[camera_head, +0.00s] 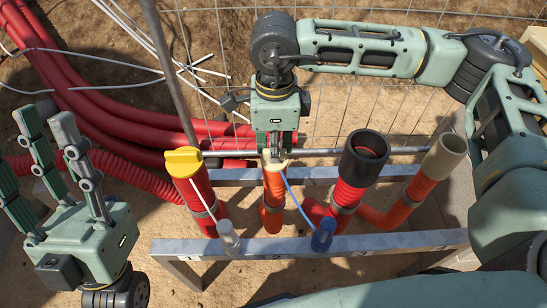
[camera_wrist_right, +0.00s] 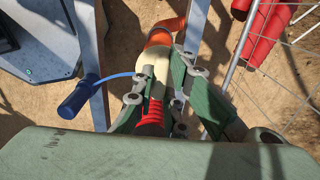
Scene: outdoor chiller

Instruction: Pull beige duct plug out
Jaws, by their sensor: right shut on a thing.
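The beige duct plug (camera_head: 277,166) is at the top of the second orange duct from the left. My right gripper (camera_head: 275,153) comes down on it from above and is shut on it. In the right wrist view the plug (camera_wrist_right: 155,68) shows between the fingers, beside a red ribbed piece (camera_wrist_right: 151,118). The orange pipe (camera_wrist_right: 160,37) lies directly beyond it. I cannot tell whether the plug is still seated. A blue cord runs from the plug to a blue cylinder (camera_head: 322,235). My left gripper (camera_head: 46,118) is open and empty, fingers upward, at the left.
Beside this duct stand one with a yellow cap (camera_head: 184,161), one with a black collar (camera_head: 364,157) and one with a grey-beige end (camera_head: 444,155). A metal rail (camera_head: 390,242) runs in front. Red pipes (camera_head: 100,105) and wire mesh lie behind.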

